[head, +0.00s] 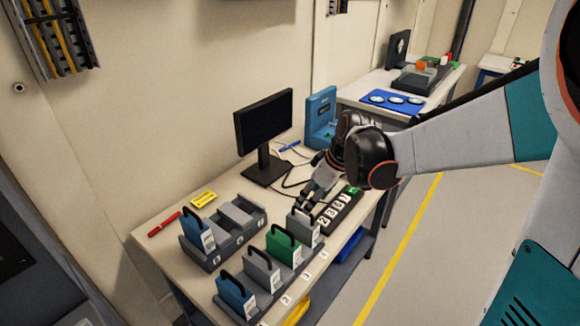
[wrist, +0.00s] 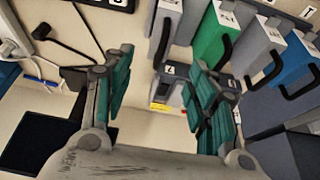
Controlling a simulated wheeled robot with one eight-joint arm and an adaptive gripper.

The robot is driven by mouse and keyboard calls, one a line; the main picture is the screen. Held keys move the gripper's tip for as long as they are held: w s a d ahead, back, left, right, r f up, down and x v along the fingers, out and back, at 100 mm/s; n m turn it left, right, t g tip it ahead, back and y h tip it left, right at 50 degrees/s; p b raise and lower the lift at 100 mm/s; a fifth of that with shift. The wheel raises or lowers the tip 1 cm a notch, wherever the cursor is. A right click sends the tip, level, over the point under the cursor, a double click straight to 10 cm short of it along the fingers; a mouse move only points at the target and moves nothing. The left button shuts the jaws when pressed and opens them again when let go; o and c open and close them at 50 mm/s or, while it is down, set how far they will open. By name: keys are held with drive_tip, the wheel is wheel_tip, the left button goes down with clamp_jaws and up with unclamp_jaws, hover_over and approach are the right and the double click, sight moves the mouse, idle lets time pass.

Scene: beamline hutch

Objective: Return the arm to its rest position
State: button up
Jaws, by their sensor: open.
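My arm reaches in from the right in the head view, with my gripper (head: 313,192) low over the bench (head: 165,262). It hangs just above and behind a grey handled block (head: 304,229) at the end of the front row. In the wrist view my gripper (wrist: 160,82) has its two teal-padded fingers spread apart, with nothing held between them. Seen between and beyond the fingers are part of a grey rack and a yellow label (wrist: 160,107). The exact gap between fingertips and the grey block is hard to tell.
Green (head: 284,248), grey (head: 261,271) and blue (head: 235,297) blocks stand in the front row. A three-slot rack (head: 226,248) holds a blue block. Floor right is clear.

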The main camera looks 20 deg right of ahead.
drive_tip(key=shift+s+a+r, duration=0.15)
drive_tip(key=shift+s+r, duration=0.05)
drive_tip(key=shift+r, duration=0.1)
drive_tip(key=s+a+r+m+t+h, duration=0.1)
drive_tip(key=s+r+m, duration=0.2)
drive_tip(key=s, duration=0.6)
drive_tip(key=s+a+r+m+t+h, duration=0.1)
drive_tip(key=s+r+m, duration=0.3)
drive_tip(key=s, duration=0.6)
drive_tip(key=shift+a+t+h, duration=0.2)
drive_tip(key=shift+t+h, duration=0.2)
drive_tip(key=shift+t, duration=0.3)
drive_tip(key=shift+r, duration=0.1)
